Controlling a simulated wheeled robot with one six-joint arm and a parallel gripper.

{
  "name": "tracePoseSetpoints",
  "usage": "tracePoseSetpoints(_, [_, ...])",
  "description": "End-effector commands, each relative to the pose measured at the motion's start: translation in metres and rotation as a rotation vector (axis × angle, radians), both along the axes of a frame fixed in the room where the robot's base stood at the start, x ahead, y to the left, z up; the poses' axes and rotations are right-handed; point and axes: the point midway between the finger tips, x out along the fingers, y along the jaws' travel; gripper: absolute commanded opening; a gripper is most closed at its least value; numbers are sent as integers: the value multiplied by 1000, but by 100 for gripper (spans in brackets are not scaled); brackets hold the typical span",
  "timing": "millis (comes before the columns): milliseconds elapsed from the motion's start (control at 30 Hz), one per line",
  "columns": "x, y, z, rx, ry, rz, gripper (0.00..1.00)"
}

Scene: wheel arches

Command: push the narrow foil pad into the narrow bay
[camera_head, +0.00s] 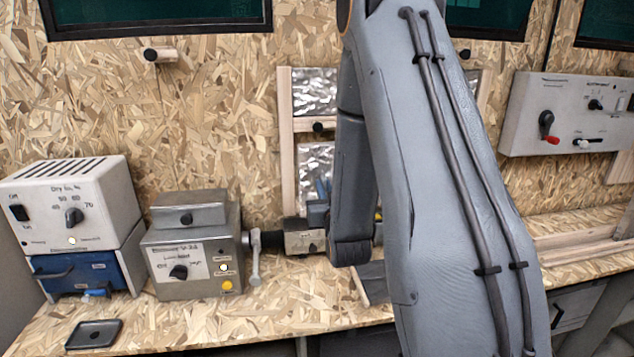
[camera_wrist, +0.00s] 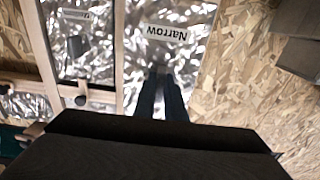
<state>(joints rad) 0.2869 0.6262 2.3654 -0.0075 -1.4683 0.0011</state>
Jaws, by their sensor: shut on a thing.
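The narrow foil pad (camera_wrist: 190,70) is a shiny crinkled silver sheet with a white label reading "Narrow" in the wrist view. My gripper (camera_wrist: 160,72) has its dark blue fingers together against the pad's face, shut on a small dark grip there. A pale wooden strip (camera_wrist: 118,50) runs along the pad's left side. Whether the pad sits inside the narrow bay or stands proud of it cannot be told. In the head view my grey arm hides the pad.
More foil (camera_head: 315,92) fills the wooden frame (camera_head: 286,150) left of my arm, with a dark knob (camera_head: 318,127). A black tray (camera_head: 94,334) lies at the front.

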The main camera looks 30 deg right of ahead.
Motion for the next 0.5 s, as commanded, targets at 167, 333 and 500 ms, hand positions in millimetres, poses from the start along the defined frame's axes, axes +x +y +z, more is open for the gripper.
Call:
tracePoseSetpoints(167, [5, -5, 0, 0, -1, -5, 0])
tracePoseSetpoints(333, [16, -8, 0, 0, -1, -5, 0])
tracePoseSetpoints(500, [28, -10, 0, 0, -2, -3, 0])
